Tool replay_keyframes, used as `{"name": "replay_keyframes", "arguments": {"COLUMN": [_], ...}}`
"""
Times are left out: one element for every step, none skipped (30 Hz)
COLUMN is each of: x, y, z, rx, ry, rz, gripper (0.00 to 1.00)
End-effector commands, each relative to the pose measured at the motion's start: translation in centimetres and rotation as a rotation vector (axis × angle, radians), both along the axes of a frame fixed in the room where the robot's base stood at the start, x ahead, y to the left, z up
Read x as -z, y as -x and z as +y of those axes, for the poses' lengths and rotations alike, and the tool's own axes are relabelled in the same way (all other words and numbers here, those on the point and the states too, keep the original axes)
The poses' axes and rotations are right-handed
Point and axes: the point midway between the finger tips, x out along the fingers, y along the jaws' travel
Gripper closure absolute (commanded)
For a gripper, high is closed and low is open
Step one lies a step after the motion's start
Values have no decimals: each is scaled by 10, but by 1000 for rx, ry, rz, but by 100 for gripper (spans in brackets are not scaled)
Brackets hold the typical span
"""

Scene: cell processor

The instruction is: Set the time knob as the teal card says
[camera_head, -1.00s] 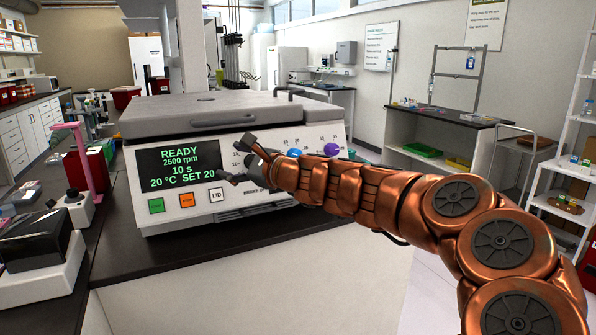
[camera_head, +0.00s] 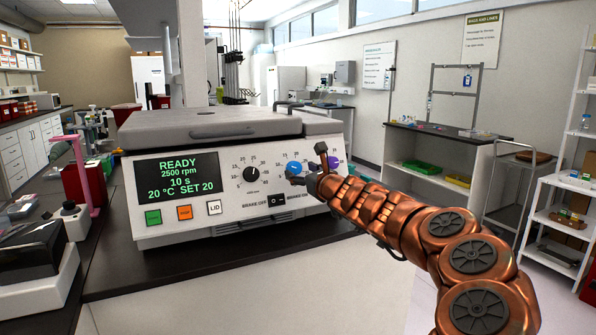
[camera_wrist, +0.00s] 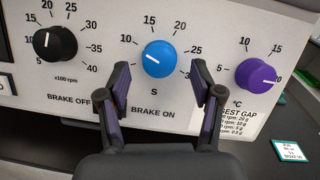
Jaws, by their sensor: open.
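The blue time knob (camera_wrist: 159,59), marked S, is on the front panel of the cell processor (camera_head: 160,225). Its white pointer points left and slightly up. The display (camera_head: 178,178) reads 10 s. My gripper (camera_wrist: 160,84) is open and empty. In the wrist view its fingers stand below and to either side of the blue knob, apart from its face. In the head view my gripper (camera_head: 307,166) is at the blue knob (camera_head: 294,168) and partly hides it.
A black rpm knob (camera_wrist: 55,43) is left of the blue knob and a purple °C knob (camera_wrist: 257,76) is right of it. A brake switch (camera_head: 278,201) and several buttons are lower on the panel. The dark bench top (camera_head: 120,280) is clear in front.

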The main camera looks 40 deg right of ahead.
Motion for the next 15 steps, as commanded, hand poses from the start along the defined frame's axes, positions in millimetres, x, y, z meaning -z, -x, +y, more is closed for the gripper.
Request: {"name": "replay_keyframes", "arguments": {"x": [1, 0, 0, 0, 0, 0, 0, 0, 0, 0, 0, 0, 0, 0, 0], "y": [-5, -8, -12, -14, -16, -18, -19, -21, -22, -23, -23, -23, -24, -24, -24], "z": [-2, -2, -2, -3, -4, -4, -5, -5, -5, -5, -6, -6, -6, -6, -6], "rx": [0, -1, -2, -2, -2, -1, -1, -1, -1, -1, -1, -1, -1, -1, -1], "ry": [-1, 0, 1, 1, 1, 0, 0, 0, 1, 1, 1, 1, 1, 1, 1], "rz": [2, 2, 3, 3, 3, 2, 2, 2, 1, 1, 1, 1, 1, 1, 1], "gripper": [34, 34, 34, 34, 34, 34, 34, 34, 34, 34, 34, 34, 34, 34, 34]}}
